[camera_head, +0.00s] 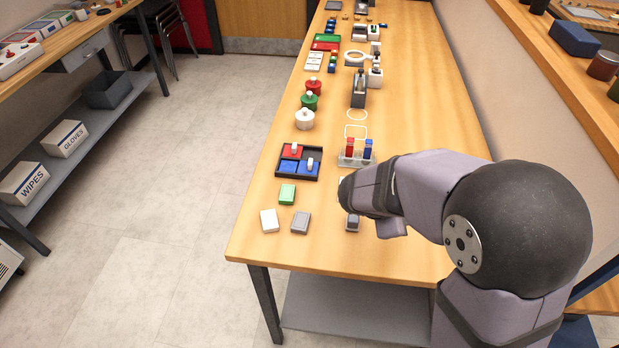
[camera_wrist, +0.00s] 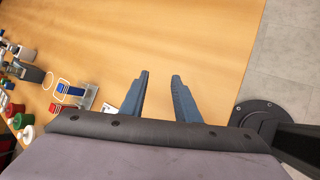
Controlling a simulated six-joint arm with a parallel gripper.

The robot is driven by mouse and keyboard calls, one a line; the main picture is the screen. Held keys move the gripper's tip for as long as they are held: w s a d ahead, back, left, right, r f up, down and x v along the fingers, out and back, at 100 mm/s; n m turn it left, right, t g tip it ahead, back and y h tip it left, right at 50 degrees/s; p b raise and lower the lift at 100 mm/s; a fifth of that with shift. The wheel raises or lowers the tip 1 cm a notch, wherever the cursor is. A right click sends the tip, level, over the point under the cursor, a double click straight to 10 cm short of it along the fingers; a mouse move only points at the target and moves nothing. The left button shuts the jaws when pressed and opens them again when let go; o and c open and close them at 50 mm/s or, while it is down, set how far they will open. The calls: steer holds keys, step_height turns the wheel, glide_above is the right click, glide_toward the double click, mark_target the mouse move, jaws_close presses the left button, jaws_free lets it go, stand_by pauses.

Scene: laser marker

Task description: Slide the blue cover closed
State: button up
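A dark tray (camera_head: 313,153) near the table's left edge holds a red cover (camera_head: 286,153) with a white knob at the back left. In its front row lies the blue cover (camera_head: 309,169) with a white knob at the right, beside another blue surface (camera_head: 288,167) at the left. The back right part of the tray is bare and dark. I cannot make out the tray in the wrist view. My gripper (camera_wrist: 160,75) is open and empty above bare table. In the head view my arm's end is right of and nearer than the tray, with its fingers hidden.
A rack of red and blue tubes (camera_head: 357,150) stands right of the tray. Green (camera_head: 287,194), white (camera_head: 269,221) and grey (camera_head: 301,222) blocks lie in front of it. Knobbed round lids, including a white one (camera_head: 305,119), stand behind. The table's right side is largely clear.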

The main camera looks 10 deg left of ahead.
mark_target(309, 165)
steer(key=w+a+f+n+t+b, duration=0.1)
steer(key=w+a+n, duration=0.1)
steer(key=a+n, duration=0.1)
steer(key=w+a+f+n+t+y+b, duration=0.1)
steer(key=w+a+n+t+b, duration=0.1)
steer(key=a, duration=0.3)
steer(key=w+a+n+t+y+b, duration=0.1)
steer(key=w+a+n+t, duration=0.1)
steer(key=w+a+n, duration=0.2)
steer(key=shift+w+a+f+n, duration=0.15)
steer(key=shift+a+f+n, duration=0.15)
steer(key=shift+a+f, duration=0.1)
steer(key=a+n+y+b, duration=0.1)
steer(key=a+n, duration=0.1)
steer(key=a, duration=0.1)
steer(key=w+a+n+t+y, duration=0.1)
steer(key=a+n, duration=0.1)
steer(key=a, duration=0.2)
steer(key=w+a+n+t+y+b, duration=0.1)
steer(key=a+n, duration=0.1)
steer(key=a, duration=0.1)
steer(key=shift+a+f+y+b, duration=0.3)
steer(key=shift+a+f, duration=0.05)
steer(key=shift+a, duration=0.05)
steer(key=shift+a+r+n+t, duration=0.1)
steer(key=shift+a+n+t, duration=0.2)
steer(key=shift+a+n, duration=0.15)
steer(key=shift+p+x, duration=0.85)
steer(key=shift+x, duration=2.85)
jaws_close()
